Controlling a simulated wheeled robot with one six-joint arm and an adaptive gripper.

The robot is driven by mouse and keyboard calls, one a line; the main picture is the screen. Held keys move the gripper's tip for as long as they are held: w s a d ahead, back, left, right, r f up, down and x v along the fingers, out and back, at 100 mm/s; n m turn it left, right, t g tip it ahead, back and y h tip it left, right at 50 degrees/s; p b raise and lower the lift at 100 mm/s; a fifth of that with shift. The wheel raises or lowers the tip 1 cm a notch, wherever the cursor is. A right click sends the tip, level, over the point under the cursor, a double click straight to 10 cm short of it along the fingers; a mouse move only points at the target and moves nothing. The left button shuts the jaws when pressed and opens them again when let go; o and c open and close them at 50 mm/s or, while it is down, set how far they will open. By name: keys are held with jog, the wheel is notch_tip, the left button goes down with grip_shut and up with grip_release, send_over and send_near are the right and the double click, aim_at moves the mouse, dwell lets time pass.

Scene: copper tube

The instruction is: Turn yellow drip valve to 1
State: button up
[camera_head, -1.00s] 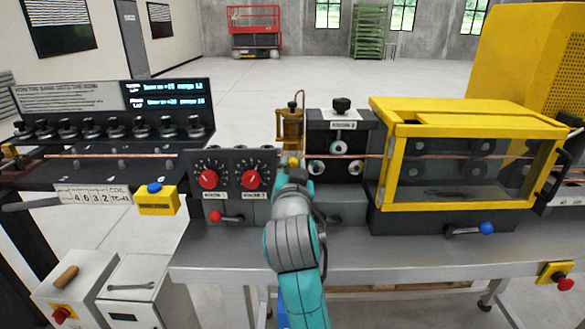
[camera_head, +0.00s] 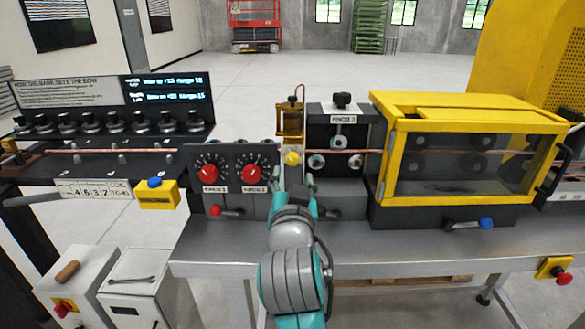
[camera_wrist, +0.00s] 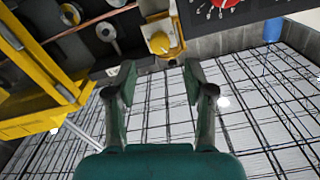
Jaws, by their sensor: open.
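The yellow drip valve (camera_head: 292,158) is a small round knob on a pale plate, below the brass oiler (camera_head: 291,120), between the dial panel and the roller block. In the wrist view the yellow knob (camera_wrist: 159,43) shows at the top centre, beyond the fingertips and apart from them. Its setting cannot be read. My gripper (camera_wrist: 160,75) is open and empty, its two fingers spread below the knob in the wrist view. In the head view my arm stands in front of the bench, with the gripper (camera_head: 306,183) just below and right of the valve, partly hidden.
Two red dials (camera_head: 210,174) sit left of the valve, with a red-knobbed lever (camera_head: 215,210) below. The roller block (camera_head: 338,140) and yellow guard box (camera_head: 470,150) stand to the right. A copper tube (camera_head: 110,151) runs across.

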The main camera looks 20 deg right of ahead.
jog(key=v, duration=0.4)
jog(key=shift+s+a, duration=0.1)
jog(key=shift+s, duration=0.25)
jog(key=s+d+f+n+y, duration=0.1)
jog(key=s+f+n+y, duration=0.1)
jog(key=s+f, duration=0.5)
jog(key=s+f+n+g+y, duration=0.1)
jog(key=s+f+n+y, duration=0.15)
jog(key=f, duration=0.85)
jog(key=s+d+f+n+y, duration=0.1)
jog(key=s+f+n, duration=0.3)
jog(key=f, duration=0.5)
jog(key=s+d+f+m, duration=0.1)
jog(key=s+f, duration=0.1)
jog(key=s, duration=1.2)
jog(key=s+f+m+g, duration=0.1)
jog(key=s+f, duration=0.1)
jog(key=s, duration=1.2)
jog(key=shift+d+f, duration=0.4)
jog(key=shift+s, duration=0.15)
